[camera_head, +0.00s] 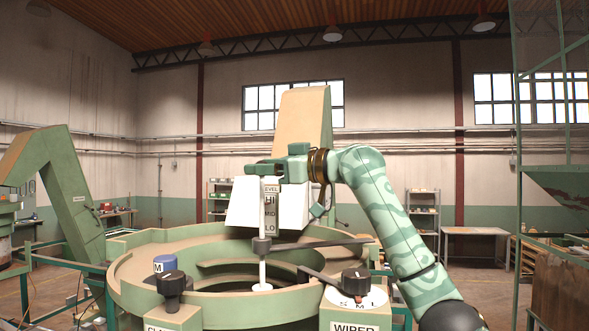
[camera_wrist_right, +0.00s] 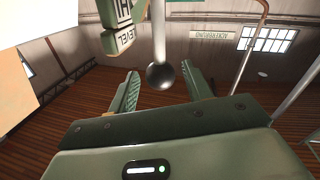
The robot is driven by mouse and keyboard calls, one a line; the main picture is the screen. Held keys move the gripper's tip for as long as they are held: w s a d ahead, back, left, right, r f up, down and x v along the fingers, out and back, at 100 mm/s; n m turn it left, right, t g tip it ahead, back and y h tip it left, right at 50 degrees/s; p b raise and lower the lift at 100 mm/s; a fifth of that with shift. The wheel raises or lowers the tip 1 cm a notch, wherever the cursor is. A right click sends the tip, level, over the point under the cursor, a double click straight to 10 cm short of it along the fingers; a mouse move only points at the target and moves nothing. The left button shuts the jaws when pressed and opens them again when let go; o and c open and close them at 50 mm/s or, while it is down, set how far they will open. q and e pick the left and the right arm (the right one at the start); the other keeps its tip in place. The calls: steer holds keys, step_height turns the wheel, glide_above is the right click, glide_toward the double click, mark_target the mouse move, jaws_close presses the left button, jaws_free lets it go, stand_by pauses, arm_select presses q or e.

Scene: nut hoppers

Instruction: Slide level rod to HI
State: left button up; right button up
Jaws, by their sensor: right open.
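The level rod (camera_head: 262,268) is a thin white upright rod in the bowl, with a dark collar (camera_head: 262,246) low on it. The LEVEL plate (camera_head: 270,217) beside it reads HI, MID and LO from top to bottom. The collar sits below the LO mark. In the right wrist view, which is upside down, a dark ball knob (camera_wrist_right: 160,76) ends the rod (camera_wrist_right: 158,32). My right gripper (camera_wrist_right: 160,88) is open, with the knob between its two fingers in the picture; I see no contact. In the head view my right gripper (camera_head: 268,170) is at the rod's top and hides the knob. My left gripper is out of view.
The round green bowl (camera_head: 140,275) surrounds the rod. In front stand a black knob (camera_head: 172,283) by a blue M cylinder (camera_head: 165,263), and the WIPER dial (camera_head: 355,283). A dark bar (camera_head: 325,243) extends right from near the collar. A tall hopper (camera_head: 306,120) stands behind.

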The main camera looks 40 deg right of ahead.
steer(key=b+v, duration=0.4)
steer(key=v, duration=1.1)
steer(key=shift+s+d+b, duration=0.2)
steer(key=shift+s+b, duration=0.05)
steer(key=shift+b, duration=0.1)
